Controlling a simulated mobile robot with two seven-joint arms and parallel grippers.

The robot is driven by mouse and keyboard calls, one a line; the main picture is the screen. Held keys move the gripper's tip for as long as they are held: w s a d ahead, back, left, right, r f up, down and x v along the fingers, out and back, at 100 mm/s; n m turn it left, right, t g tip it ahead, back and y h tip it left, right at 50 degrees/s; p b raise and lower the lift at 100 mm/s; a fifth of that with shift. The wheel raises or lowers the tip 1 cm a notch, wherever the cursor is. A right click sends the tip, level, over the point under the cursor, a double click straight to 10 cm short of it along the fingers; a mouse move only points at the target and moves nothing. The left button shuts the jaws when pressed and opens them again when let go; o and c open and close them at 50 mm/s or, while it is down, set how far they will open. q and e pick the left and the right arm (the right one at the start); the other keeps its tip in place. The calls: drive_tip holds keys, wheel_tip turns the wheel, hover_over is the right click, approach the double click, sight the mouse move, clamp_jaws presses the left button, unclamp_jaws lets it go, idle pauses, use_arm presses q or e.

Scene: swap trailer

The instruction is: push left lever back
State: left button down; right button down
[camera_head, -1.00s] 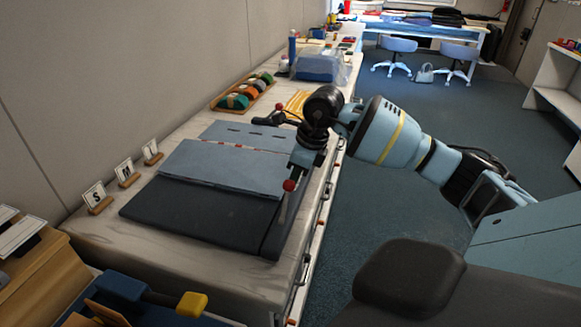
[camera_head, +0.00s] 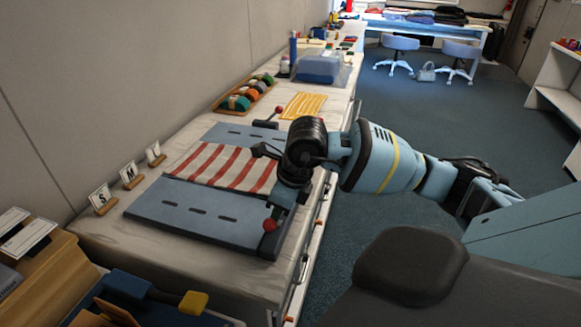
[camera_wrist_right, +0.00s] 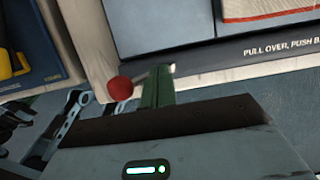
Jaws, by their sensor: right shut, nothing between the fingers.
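A folding board (camera_head: 228,136) lies on the bench, its blue panels flat with a red-and-white striped cloth (camera_head: 222,164) across the middle. The near panel (camera_head: 190,216) has a lever at its right edge with a red knob (camera_head: 270,225); the knob also shows in the right wrist view (camera_wrist_right: 119,88). A second red-knobbed lever (camera_head: 279,111) is at the far end. My right gripper (camera_head: 281,206) is shut and empty, pointing down close beside the near knob; its fingers (camera_wrist_right: 158,75) show just right of the knob. Contact cannot be told.
Stands marked S (camera_head: 102,199), M (camera_head: 130,175) and L (camera_head: 154,154) line the wall side. Beyond are a rack of coloured rolls (camera_head: 243,97) and a folded yellow cloth (camera_head: 303,105). Tools with a yellow handle (camera_head: 192,303) lie near.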

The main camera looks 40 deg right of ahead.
use_arm(q)
drive_tip(key=shift+s+f, duration=0.15)
use_arm(e)
drive_tip(key=shift+f, duration=0.1)
